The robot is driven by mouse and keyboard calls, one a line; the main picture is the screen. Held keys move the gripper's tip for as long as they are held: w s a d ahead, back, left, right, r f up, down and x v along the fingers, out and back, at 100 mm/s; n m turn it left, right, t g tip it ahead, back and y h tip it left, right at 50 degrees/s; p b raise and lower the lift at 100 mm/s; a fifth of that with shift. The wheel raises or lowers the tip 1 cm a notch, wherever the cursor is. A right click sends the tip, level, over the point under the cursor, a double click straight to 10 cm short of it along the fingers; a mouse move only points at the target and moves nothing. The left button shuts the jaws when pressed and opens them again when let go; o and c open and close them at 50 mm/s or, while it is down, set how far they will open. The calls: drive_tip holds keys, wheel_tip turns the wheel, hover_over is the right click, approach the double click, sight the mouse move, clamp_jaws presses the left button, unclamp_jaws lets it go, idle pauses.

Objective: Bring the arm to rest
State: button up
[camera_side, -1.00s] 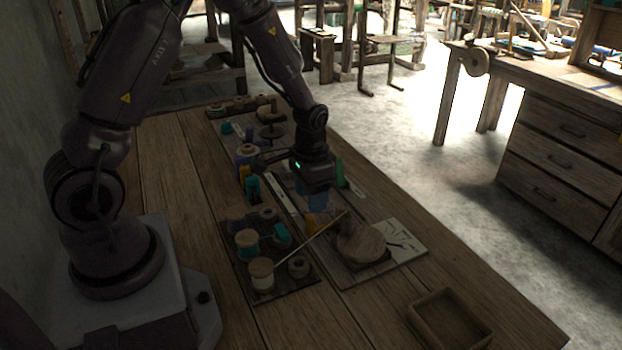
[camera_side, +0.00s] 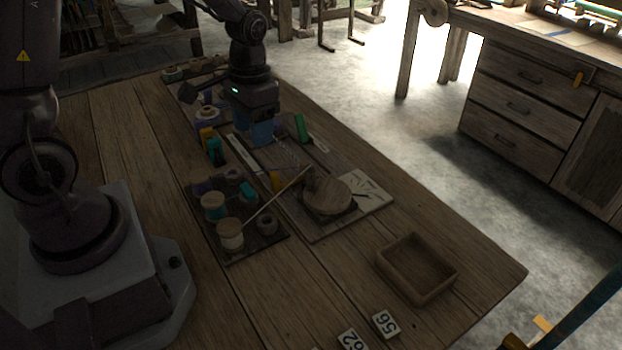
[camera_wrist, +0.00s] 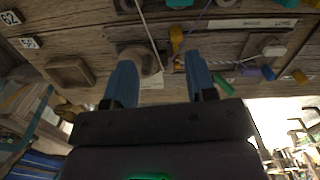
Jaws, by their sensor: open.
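My gripper (camera_side: 262,133) hangs above the back part of the board area on the wooden table, pointing down. Its two blue fingers stand apart with nothing between them; they also show in the wrist view (camera_wrist: 161,80). A round wooden piece (camera_side: 327,197) sits on a dark board in front of the gripper, apart from it. A thin stick (camera_side: 276,196) slants beside the round piece. In the side view, part of my arm is cut off by the top edge.
Thread spools (camera_side: 230,234) stand on a dark board left of the stick. An empty wooden tray (camera_side: 417,268) lies at front right, with number tags (camera_side: 385,324) near the table's front edge. Bare planks lie between my base and the spools. A drawer bench (camera_side: 520,105) stands apart at right.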

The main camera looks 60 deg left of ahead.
drive_tip(key=s+d+r+t, duration=0.3)
drive_tip(key=s+r, duration=0.2)
drive_tip(key=r, duration=0.3)
drive_tip(key=s+d+r+m+t, duration=0.1)
drive_tip(key=s+d+r+t, duration=0.2)
drive_tip(key=r, duration=0.5)
drive_tip(key=s+d, duration=0.1)
drive_tip(key=s, duration=0.1)
drive_tip(key=shift+s+r, duration=0.3)
idle(0.6)
